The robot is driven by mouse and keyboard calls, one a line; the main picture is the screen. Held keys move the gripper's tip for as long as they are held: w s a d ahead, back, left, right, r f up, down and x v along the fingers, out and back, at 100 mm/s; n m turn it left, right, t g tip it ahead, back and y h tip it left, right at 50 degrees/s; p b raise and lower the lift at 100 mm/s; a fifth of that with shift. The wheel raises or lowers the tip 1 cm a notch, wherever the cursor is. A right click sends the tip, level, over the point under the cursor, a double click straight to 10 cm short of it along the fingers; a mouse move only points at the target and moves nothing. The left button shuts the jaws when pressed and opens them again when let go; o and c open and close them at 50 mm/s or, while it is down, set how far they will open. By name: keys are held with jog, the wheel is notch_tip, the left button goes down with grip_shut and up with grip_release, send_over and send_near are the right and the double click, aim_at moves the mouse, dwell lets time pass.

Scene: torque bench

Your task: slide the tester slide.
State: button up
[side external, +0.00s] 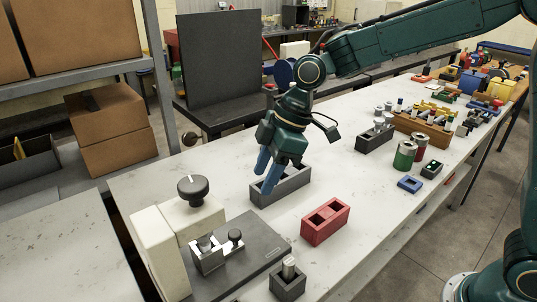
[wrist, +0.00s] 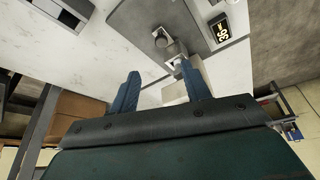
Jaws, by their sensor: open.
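The tester (side external: 192,218) stands at the front left of the bench in the side view, with a cream body, a black dial on top and a dark grey base plate (side external: 262,254). A bright metal slide part (side external: 208,258) with small upright knobs sits on the plate. In the wrist view a round knob (wrist: 162,38) and metal pieces show on the plate, beyond my fingertips. My gripper (side external: 262,182) is open and empty, pointing down above the bench, behind and right of the tester. Its two blue fingers also show apart in the wrist view (wrist: 160,74). It appears clear of the slide.
A grey open bin (side external: 290,187) lies close to my gripper. A red two-hole block (side external: 325,224) and a small grey holder with a metal peg (side external: 287,284) stand right of the tester. Cans and racks stand farther back.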

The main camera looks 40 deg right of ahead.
aim_at(235, 233)
jog(key=shift+w+a+f+n, duration=0.3)
jog(key=shift+w+a+f, duration=0.05)
jog(key=shift+a+f, duration=0.15)
jog(key=x, duration=1.4)
jog(key=shift+s, duration=0.15)
jog(key=shift+r, duration=0.1)
grip_shut()
